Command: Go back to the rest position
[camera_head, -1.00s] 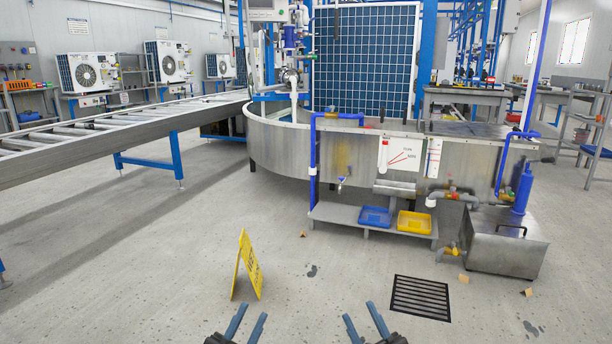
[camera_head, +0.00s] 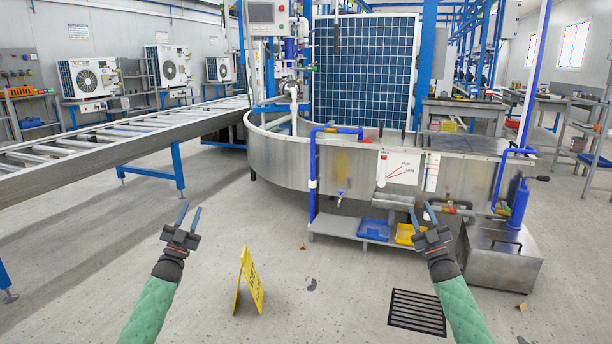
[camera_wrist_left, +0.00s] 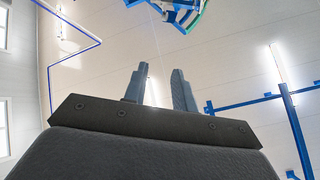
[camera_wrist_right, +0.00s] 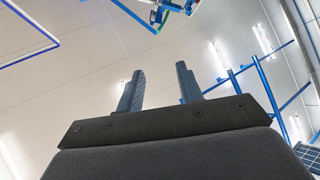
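My left gripper (camera_head: 188,217) is raised over the floor at the left of the head view, fingers pointing up and apart, with nothing between them. My right gripper (camera_head: 421,215) is raised at the right of the head view, in front of the tank's lower shelf; its fingers are apart and empty. The left wrist view shows the left gripper (camera_wrist_left: 157,88) with a gap between its fingers and the ceiling behind. The right wrist view shows the right gripper (camera_wrist_right: 160,88) in the same state.
A yellow floor sign (camera_head: 249,281) stands on the floor between my arms. A metal tank (camera_head: 265,150) stands ahead, with a blue tray (camera_head: 374,230) and a yellow tray (camera_head: 405,234) on its shelf. A roller conveyor (camera_head: 75,160) runs along the left. A floor grate (camera_head: 418,311) lies at lower right.

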